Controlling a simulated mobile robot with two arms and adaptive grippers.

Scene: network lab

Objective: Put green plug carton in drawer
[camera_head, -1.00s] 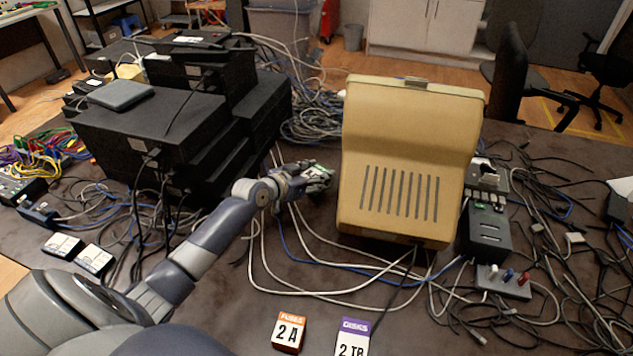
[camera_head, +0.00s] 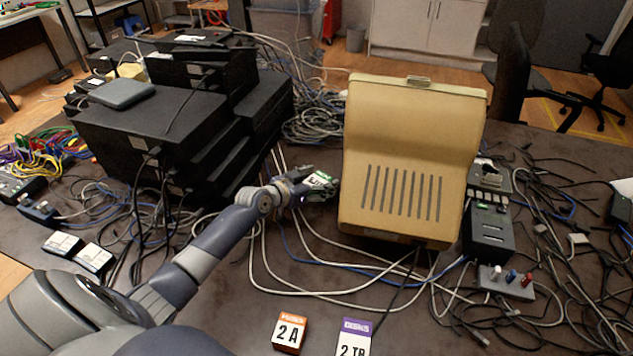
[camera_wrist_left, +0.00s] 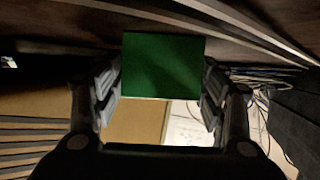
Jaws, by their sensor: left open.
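The green carton (camera_wrist_left: 163,65) is a plain green block in the left wrist view, lying between the two fingers of my left gripper. In the head view, a small green and white patch of it (camera_head: 320,180) shows at the gripper. My left gripper (camera_head: 326,187) is open, with its fingers on either side of the carton. It is over the middle of the table, just left of the beige monitor case. I cannot tell whether the fingers touch the carton. No drawer can be made out in these views. My right gripper is out of view.
The beige case (camera_head: 402,150) stands close right of my gripper. Black stacked boxes (camera_head: 150,125) stand left. Loose cables (camera_head: 330,290) cover much of the table. An orange fuses carton (camera_head: 289,331) and a purple disks carton (camera_head: 353,338) stand at the front. White cartons (camera_head: 93,259) lie left.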

